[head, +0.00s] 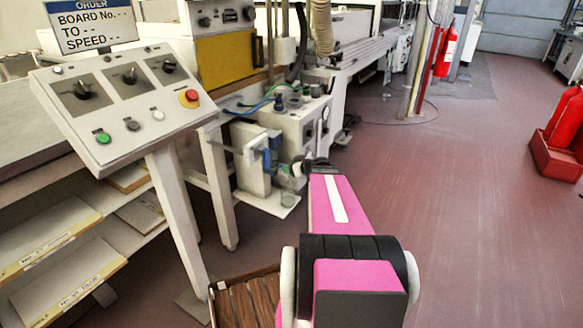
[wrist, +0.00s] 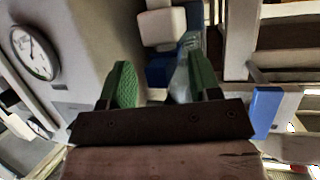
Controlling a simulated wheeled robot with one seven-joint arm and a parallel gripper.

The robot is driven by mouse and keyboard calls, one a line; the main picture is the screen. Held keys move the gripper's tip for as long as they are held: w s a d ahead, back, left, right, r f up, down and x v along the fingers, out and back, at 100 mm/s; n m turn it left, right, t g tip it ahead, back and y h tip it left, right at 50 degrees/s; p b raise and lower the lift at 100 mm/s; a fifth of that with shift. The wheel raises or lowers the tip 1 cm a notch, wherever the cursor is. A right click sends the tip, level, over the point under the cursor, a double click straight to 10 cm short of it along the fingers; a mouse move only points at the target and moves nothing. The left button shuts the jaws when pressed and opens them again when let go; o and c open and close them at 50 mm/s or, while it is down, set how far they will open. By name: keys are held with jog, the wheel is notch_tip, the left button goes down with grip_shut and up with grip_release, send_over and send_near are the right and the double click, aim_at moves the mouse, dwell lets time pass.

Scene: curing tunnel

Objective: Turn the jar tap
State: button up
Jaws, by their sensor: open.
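In the head view my gripper (head: 296,168) is at the far end of my pink arm, close to a small blue fitting (head: 266,160) on the front of the pale machine. I take this fitting for the jar tap, but it is small and partly hidden. In the wrist view my gripper (wrist: 160,72) is open, with green pads apart. Blue parts (wrist: 158,70) and a clear, jar-like piece (wrist: 182,78) show between and beyond the pads, with a white block (wrist: 162,27) above them. The clear piece is close to the right pad; I cannot tell whether they touch.
A round gauge (wrist: 35,52) is on the machine panel, left of my fingers in the wrist view. A sloped control desk (head: 125,105) stands at the left. A crate of brown wood (head: 245,300) is beside my arm.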

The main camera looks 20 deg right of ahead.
jog(key=v, duration=1)
jog(key=shift+s+d+r, duration=0.2)
jog(key=shift+s, duration=0.1)
jog(key=shift+c, duration=1.3)
jog(key=shift+w+a+r+n+g, duration=0.15)
jog(key=shift+w+a+n+g, duration=0.15)
jog(key=shift+w+g, duration=0.15)
jog(key=w+a+r+n+g+h, duration=0.2)
jog(key=w+r+g+h, duration=0.1)
jog(key=w+r+g, duration=0.4)
jog(key=shift+g, duration=0.55)
jog(key=x, duration=0.3)
jog(key=s+x, duration=0.1)
jog(key=x, duration=0.7)
jog(key=shift+s+f, duration=0.2)
jog(key=shift+s, duration=0.05)
grip_shut()
